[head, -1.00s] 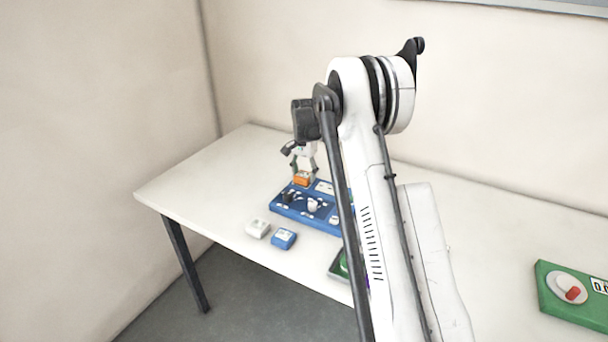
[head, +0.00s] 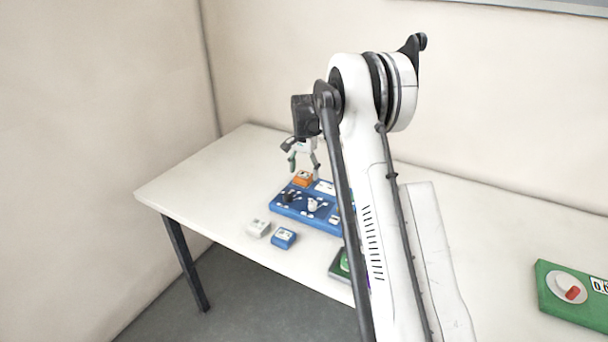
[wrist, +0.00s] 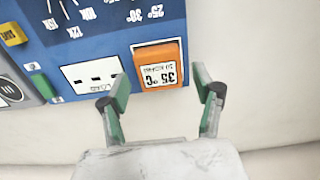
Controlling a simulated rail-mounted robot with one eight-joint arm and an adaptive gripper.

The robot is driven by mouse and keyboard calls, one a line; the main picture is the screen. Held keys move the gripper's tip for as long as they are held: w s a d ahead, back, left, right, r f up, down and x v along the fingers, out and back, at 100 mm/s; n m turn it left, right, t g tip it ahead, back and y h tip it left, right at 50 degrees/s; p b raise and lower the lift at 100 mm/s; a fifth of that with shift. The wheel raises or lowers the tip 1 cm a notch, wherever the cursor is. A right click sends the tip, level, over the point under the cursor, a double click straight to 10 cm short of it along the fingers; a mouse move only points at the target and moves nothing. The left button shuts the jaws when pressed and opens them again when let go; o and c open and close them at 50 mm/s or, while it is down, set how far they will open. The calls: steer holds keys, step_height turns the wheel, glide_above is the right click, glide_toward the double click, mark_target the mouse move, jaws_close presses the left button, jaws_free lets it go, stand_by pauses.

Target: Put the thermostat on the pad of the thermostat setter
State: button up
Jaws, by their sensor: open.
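The thermostat is an orange block (head: 302,178) with a white label reading 35 °C; it also shows in the wrist view (wrist: 158,65). It sits at the far left corner of the blue thermostat setter (head: 290,209), beside a white socket panel marked LOAD (wrist: 92,75). The pad under it is hidden. The setter's blue top also shows in the wrist view (wrist: 115,44), with dial markings in degrees. My gripper (head: 304,168) is open above the thermostat, its fingers apart from it. In the wrist view my open fingers (wrist: 160,88) stand to either side of the block.
A white block (head: 258,228) and a blue block (head: 284,238) lie near the table's front edge. A green device (head: 340,264) is partly hidden behind my arm. A green box with a red switch (head: 572,290) is at the right. The table's left part is clear.

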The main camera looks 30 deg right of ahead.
mark_target(304, 175)
step_height(304, 175, up, 10)
steer(key=r, duration=0.1)
steer(key=s+a+r+n+t, duration=0.2)
steer(key=s+a+r+n, duration=0.1)
steer(key=s+a+r, duration=0.5)
steer(key=s+a+r+n+t, duration=0.1)
steer(key=s+a+r+n, duration=0.1)
steer(key=s+a+r, duration=0.6)
steer(key=s+a+f+n+t, duration=0.1)
steer(key=s+a+f+n, duration=0.1)
steer(key=s, duration=0.7)
steer(key=s+a+f+n+t, duration=0.1)
steer(key=s+a+f+n, duration=0.1)
steer(key=s, duration=0.7)
steer(key=s+a+f+n+t, duration=0.2)
steer(key=s+f, duration=0.3)
steer(key=s, duration=0.4)
steer(key=shift+s+a+f, duration=0.15)
steer(key=shift+s+a, duration=0.05)
steer(key=shift+a, duration=0.45)
